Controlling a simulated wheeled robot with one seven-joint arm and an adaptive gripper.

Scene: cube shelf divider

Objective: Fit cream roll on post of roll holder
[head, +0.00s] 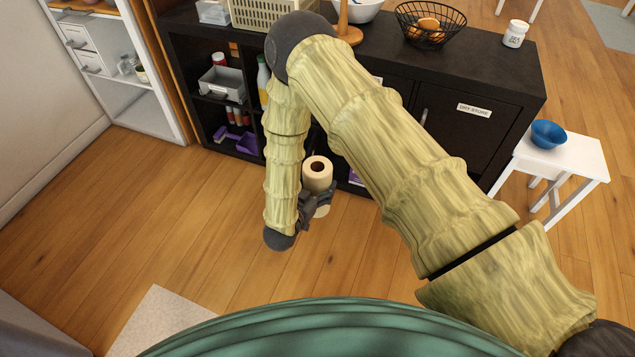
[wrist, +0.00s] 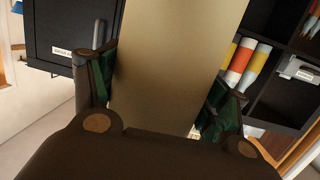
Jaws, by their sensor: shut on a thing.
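The cream roll (head: 317,172) is upright in my gripper (head: 318,198), with its dark centre hole facing up. It is held in front of the dark shelf, above the floor and below the shelf's top. In the wrist view the roll (wrist: 178,65) fills the middle, between the two fingers of my gripper (wrist: 165,85). A wooden post on a round base (head: 348,35), which looks like the roll holder, stands on the dark shelf's top. My arm hides part of it, and its upper end is cut off by the picture edge.
A white stool (head: 575,160) with a blue bowl (head: 548,134) stands right. The floor at left is clear.

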